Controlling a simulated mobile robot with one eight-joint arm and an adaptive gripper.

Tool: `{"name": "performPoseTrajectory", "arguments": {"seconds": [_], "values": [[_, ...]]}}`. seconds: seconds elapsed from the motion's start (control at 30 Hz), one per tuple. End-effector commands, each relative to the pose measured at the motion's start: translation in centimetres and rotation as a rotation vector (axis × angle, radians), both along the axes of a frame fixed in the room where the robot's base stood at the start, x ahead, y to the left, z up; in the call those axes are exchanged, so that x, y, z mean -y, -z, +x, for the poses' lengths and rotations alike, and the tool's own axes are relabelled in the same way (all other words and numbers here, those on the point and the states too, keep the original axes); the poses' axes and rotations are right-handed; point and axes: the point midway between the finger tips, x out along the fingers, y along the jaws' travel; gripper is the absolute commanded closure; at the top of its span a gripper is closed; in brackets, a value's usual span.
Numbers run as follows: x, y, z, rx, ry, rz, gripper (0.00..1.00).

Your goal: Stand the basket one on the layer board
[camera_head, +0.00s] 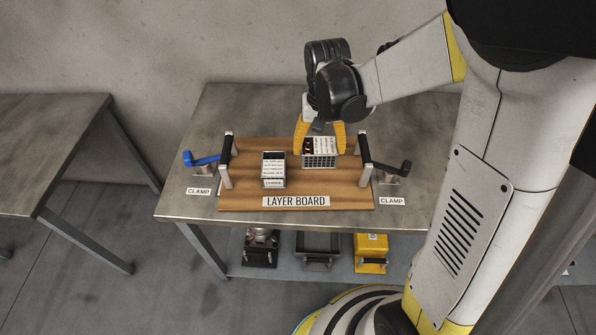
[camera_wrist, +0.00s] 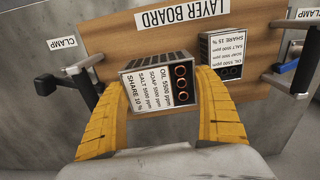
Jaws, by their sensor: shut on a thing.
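A small dark basket (camera_head: 319,160) with white printed labels and a grid side is between the yellow fingers of my gripper (camera_head: 320,138). In the wrist view my gripper (camera_wrist: 163,75) is shut on this basket (camera_wrist: 160,84), whose label reads SHARE 10 %. Three round ports show on its end. The basket is over the back right part of the wooden layer board (camera_head: 335,185); I cannot tell whether it touches the board. A similar box (camera_head: 274,170), marked SHARE 15 %, stands on the board to the left and also shows in the wrist view (camera_wrist: 222,54).
Clamps with a blue handle (camera_head: 202,160) and a black handle (camera_head: 394,166) flank the board, each beside an upright post. The shelf below holds a dark unit (camera_head: 261,250), a grey tray (camera_head: 318,248) and a yellow unit (camera_head: 371,252). The board's front right is bare.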

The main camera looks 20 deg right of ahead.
Motion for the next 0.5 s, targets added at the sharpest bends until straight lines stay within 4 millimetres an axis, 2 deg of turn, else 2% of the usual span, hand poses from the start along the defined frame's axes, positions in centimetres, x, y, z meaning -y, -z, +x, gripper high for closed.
{"name": "performPoseTrajectory", "arguments": {"seconds": [0.03,0.1,0.33,0.5], "values": [[0.0,1.5,0.1,0.0,0.0,0.0,0.63],[0.0,2.6,0.0,0.0,0.0,0.0,0.63],[0.0,4.5,0.0,0.0,0.0,0.0,0.63],[0.0,7.1,0.0,0.0,0.0,0.0,0.63]]}}
